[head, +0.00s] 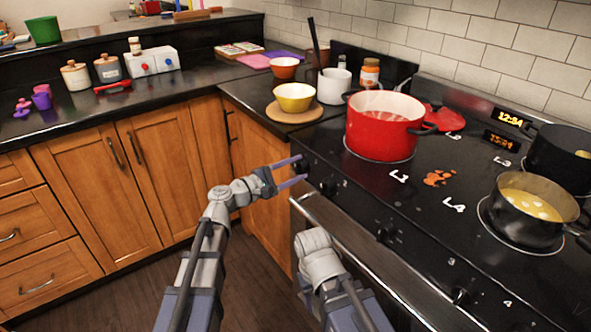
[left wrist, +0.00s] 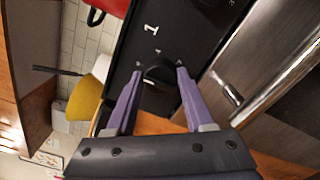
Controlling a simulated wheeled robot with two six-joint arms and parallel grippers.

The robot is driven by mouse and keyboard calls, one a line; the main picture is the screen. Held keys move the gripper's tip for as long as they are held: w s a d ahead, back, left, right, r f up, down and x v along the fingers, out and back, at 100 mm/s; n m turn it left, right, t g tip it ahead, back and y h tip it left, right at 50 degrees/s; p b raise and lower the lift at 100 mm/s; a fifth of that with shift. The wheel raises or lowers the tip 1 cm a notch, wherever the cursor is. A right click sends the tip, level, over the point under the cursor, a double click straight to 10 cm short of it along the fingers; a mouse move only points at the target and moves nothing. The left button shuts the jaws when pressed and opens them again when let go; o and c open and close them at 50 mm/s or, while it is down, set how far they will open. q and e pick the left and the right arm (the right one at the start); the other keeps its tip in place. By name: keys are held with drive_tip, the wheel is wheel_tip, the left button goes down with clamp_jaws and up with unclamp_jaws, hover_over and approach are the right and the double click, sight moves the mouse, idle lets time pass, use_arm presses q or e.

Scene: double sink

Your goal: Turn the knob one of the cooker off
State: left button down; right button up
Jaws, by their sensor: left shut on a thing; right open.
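Knob one is a dark round knob (head: 301,163) at the left end of the cooker's front panel. In the left wrist view the knob (left wrist: 160,72) sits below a white "1" mark. My left gripper (head: 297,170) is at this knob, with its purple fingers on either side of it. The fingertips in the left wrist view (left wrist: 158,74) are shut on the knob's sides. The black cooker (head: 430,215) carries a red pot (head: 384,138) on its left burner. My right arm shows at the bottom, but its gripper's fingers are not visible.
A dark pot (head: 530,215) stands at the right. A yellow bowl (head: 294,97) is on the counter. Floor space lies left of the cooker.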

use_arm(q)
drive_tip(key=shift+c, duration=1.4)
unclamp_jaws()
drive_tip(key=v, duration=0.8)
drive_tip(key=shift+d, duration=0.1)
